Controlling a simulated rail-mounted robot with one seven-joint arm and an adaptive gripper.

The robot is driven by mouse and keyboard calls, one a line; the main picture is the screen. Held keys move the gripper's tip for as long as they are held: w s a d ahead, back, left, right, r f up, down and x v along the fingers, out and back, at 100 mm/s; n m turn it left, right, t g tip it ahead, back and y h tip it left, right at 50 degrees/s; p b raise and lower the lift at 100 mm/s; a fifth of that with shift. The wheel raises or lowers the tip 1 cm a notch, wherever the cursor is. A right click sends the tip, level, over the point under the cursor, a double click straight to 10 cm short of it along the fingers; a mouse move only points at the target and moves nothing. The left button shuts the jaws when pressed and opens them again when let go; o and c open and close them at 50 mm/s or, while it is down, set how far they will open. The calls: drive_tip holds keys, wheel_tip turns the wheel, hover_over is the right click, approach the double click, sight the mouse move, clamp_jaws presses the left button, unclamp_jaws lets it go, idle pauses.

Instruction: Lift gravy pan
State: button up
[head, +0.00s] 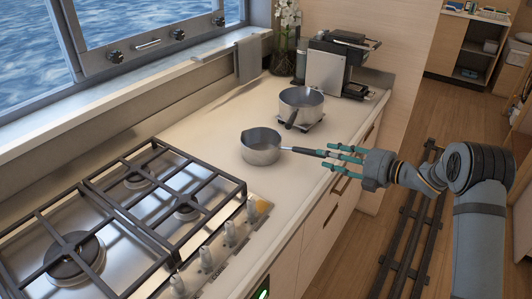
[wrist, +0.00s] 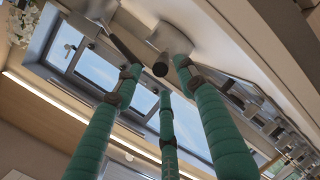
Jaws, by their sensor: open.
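A small steel saucepan (head: 260,150), seemingly the gravy pan, stands upright on the counter right of the stove. Its dark handle (head: 305,152) points right toward my gripper (head: 336,154). My gripper has green fingers, spread open, around or just beside the handle's end; contact is not clear. In the wrist view the handle's round end (wrist: 160,69) shows between the fingertips of my gripper (wrist: 158,78), with the pan's body (wrist: 172,36) beyond. A second steel pan (head: 301,103) with a dark handle stands behind it on a flat stand.
A gas stove (head: 140,210) with black grates and front knobs is at the left. A coffee machine (head: 335,68), a vase of white flowers (head: 285,45) and a hanging towel (head: 248,60) are at the back. The counter (head: 215,125) around the nearer pan is mostly clear.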

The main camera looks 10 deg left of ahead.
sight(309, 152)
drive_tip(key=x, duration=0.2)
drive_tip(key=p+x, duration=0.1)
drive_tip(key=x, duration=0.2)
drive_tip(key=p+x, duration=0.1)
drive_tip(key=x, duration=0.2)
drive_tip(key=shift+f, duration=0.35)
drive_tip(key=shift+s+d, duration=0.1)
drive_tip(key=shift+c, duration=0.4)
clamp_jaws()
drive_tip(key=shift+r, duration=0.1)
